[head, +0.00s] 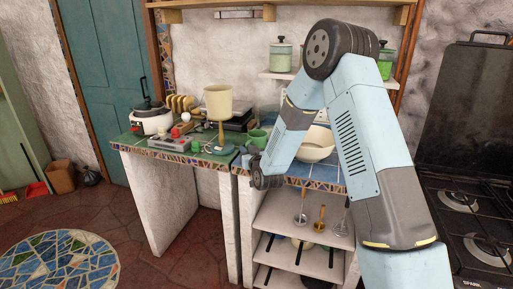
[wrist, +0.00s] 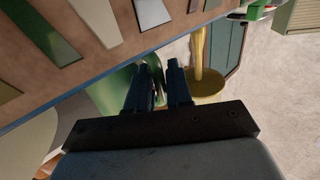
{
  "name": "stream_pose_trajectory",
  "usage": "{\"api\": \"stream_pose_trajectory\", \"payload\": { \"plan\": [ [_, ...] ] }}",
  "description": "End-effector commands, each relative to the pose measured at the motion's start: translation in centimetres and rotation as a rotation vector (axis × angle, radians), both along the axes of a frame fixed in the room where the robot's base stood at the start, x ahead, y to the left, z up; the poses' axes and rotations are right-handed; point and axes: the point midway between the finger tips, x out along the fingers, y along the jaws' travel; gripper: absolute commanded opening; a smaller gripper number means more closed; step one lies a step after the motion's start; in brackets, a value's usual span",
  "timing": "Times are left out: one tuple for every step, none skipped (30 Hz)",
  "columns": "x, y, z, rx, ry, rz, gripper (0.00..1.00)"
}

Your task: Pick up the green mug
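The green mug (head: 258,138) stands on the counter in the head view, to the left of my forearm and just above my wrist. In the wrist view the green mug (wrist: 112,92) is close behind and to the left of my fingers, partly covered by them. My gripper (wrist: 162,66) has its two dark fingers close together with a narrow gap between them. In the head view my arm hides most of the gripper.
A white cooker (head: 151,122) and small items crowd the counter's left part. A cream bowl (head: 315,146) is behind my arm. The counter's mosaic edge (wrist: 93,38) runs close to the fingers.

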Motion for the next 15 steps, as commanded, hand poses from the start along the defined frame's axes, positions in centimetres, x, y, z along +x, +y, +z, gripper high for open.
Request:
{"api": "stream_pose_trajectory", "payload": {
  "plan": [
    [-0.01,0.02,0.00,0.000,0.000,0.000,0.20],
    [-0.02,0.02,0.00,0.000,0.000,0.000,0.20],
    [-0.02,0.02,0.00,0.000,0.000,0.000,0.20],
    [-0.02,0.02,0.00,0.000,0.000,0.000,0.20],
    [-0.02,0.02,0.00,0.000,0.000,0.000,0.18],
    [-0.03,0.01,0.00,0.000,0.000,0.000,0.14],
    [-0.03,0.02,0.00,0.000,0.000,0.000,0.12],
    [-0.03,0.02,0.00,0.000,0.000,0.000,0.09],
    [-0.03,0.02,0.00,0.000,0.000,0.000,0.05],
    [-0.03,0.02,-0.01,0.000,0.000,0.000,0.02],
    [-0.03,0.02,0.00,0.000,0.000,0.000,0.00],
    [-0.04,0.02,0.00,0.000,0.000,0.000,0.00],
    [-0.04,0.02,0.00,0.000,0.000,0.000,0.00],
    [-0.04,0.02,0.00,0.000,0.000,0.000,0.00],
    [-0.04,0.02,0.00,0.000,0.000,0.000,0.00]
  ]
}}
